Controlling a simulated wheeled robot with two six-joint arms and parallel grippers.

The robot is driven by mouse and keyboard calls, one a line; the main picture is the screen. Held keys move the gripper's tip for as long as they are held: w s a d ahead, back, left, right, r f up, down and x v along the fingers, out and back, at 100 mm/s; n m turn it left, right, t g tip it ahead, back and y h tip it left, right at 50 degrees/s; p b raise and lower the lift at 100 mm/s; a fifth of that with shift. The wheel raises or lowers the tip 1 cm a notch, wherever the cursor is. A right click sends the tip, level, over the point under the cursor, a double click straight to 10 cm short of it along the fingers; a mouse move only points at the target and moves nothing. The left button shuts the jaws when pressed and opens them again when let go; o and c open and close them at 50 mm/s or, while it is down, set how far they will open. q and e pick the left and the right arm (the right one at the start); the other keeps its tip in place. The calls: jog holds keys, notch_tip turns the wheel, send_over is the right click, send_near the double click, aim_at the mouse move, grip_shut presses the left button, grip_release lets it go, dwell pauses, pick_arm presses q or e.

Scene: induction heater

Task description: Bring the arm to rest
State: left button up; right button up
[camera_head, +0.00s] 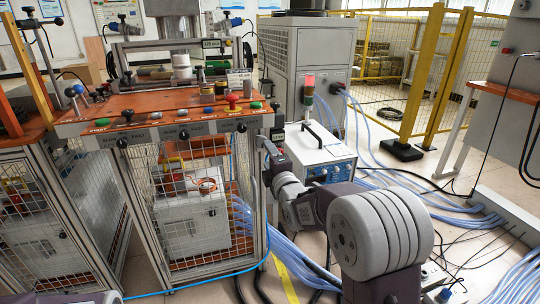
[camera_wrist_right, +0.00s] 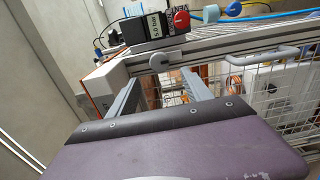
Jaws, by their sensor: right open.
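My right arm (camera_head: 375,225) comes in from the lower right in the head view, bent toward the orange-topped workstation (camera_head: 150,105). My right gripper (camera_head: 270,150) is at the workstation's right front corner, small and partly hidden by the wrist. In the right wrist view, the right gripper (camera_wrist_right: 163,75) shows two grey fingers spread apart with nothing between them. Beyond the fingers are the workstation's metal rail (camera_wrist_right: 240,50), a black gauge box marked 6.0 bar (camera_wrist_right: 148,30) and a red knob (camera_wrist_right: 179,18). I cannot tell whether the fingers touch the rail. My left gripper is out of view.
A white box with a handle (camera_head: 320,155) stands just behind my right wrist. A large grey cabinet (camera_head: 305,65) is behind it. Blue hoses and black cables (camera_head: 455,205) run over the floor at right. Yellow posts (camera_head: 420,75) stand at the back right.

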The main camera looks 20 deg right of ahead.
jog(key=shift+s, duration=0.7)
